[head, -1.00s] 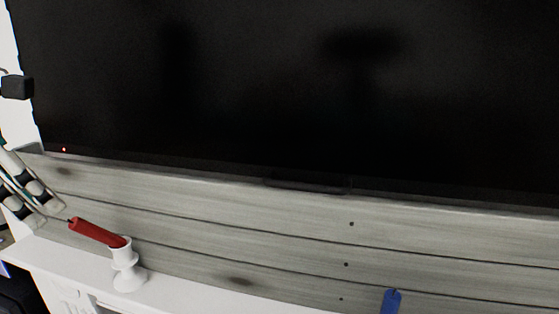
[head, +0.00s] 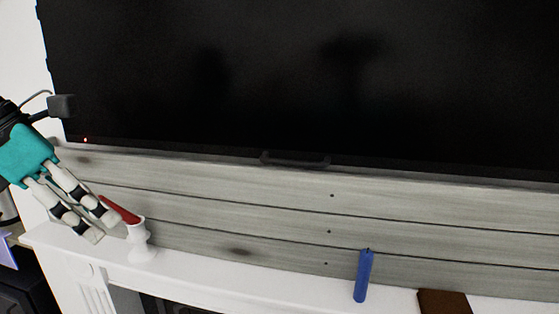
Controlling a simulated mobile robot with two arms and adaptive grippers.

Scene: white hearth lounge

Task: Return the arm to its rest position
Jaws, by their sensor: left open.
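My left gripper (head: 106,229) comes in from the left, teal with white and black fingers. It is open, with its fingers pointing down and right over the left end of the mantel. A red candle (head: 121,210) leans to the left in a white candlestick (head: 141,243), just right of the fingertips. One finger overlaps the candle's lower left side in the picture; I cannot tell whether they touch. Nothing shows held between the fingers. My right gripper is not in view.
A blue candle (head: 363,276) stands farther right on the white mantel (head: 205,275). A brown object (head: 444,302) is at the bottom right edge. A large black television (head: 300,80) hangs on the grey plank wall above. The mantel between candlestick and blue candle is clear.

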